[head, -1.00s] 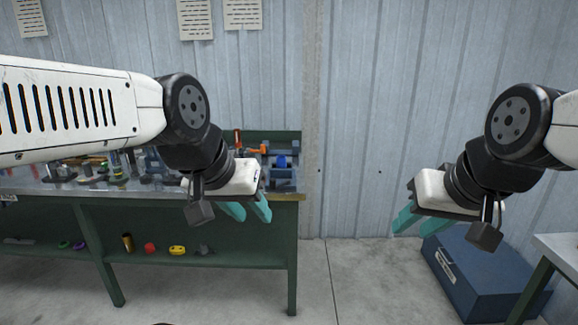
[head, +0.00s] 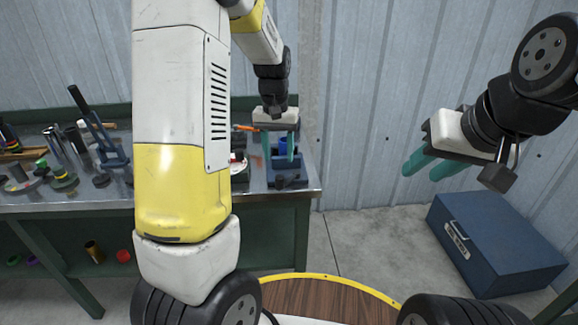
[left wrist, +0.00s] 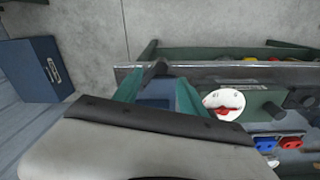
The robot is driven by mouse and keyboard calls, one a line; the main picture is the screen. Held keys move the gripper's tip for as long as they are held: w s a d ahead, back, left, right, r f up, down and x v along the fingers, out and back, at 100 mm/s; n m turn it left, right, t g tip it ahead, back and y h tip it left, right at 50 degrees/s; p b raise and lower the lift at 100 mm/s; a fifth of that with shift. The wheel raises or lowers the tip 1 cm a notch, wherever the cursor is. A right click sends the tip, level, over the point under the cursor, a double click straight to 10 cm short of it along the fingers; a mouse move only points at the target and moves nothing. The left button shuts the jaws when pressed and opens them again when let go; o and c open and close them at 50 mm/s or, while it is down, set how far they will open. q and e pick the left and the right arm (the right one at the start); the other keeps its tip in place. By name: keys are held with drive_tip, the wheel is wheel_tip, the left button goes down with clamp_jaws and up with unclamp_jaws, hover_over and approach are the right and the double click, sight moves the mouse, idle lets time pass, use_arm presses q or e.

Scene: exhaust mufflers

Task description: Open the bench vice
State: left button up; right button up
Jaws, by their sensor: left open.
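The bench vice (head: 287,181) is a dark blue-grey block at the right end of the workbench. My left gripper (head: 278,158) is above it, open, with its teal fingers pointing down and partly covering it. In the left wrist view, my left gripper (left wrist: 152,90) has its fingers spread on either side of the vice's blue body (left wrist: 155,103), and a dark handle-like part (left wrist: 152,72) shows near the bench edge. I cannot tell whether the fingers touch the vice. My right gripper (head: 422,171) is open and empty, in the air at the right, away from the bench.
The workbench (head: 245,200) holds a dark-handled blue tool (head: 95,130) and several small parts at the left. A white round piece with red (left wrist: 224,103) lies close to the left gripper. A blue toolbox (head: 495,240) stands on the floor at right. Clear floor lies between.

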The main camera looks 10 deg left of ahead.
sight(280, 177)
use_arm(q)
drive_tip(key=shift+w+f, duration=0.25)
drive_tip(key=shift+f, duration=0.3)
drive_tip(key=shift+w+f, duration=0.25)
drive_tip(key=shift+f, duration=0.25)
wheel_tip(280, 177, down, 8)
drive_tip(key=shift+r, duration=0.1)
drive_tip(key=shift+c, duration=0.4)
clamp_jaws()
drive_tip(key=shift+r, duration=0.1)
idle(0.3)
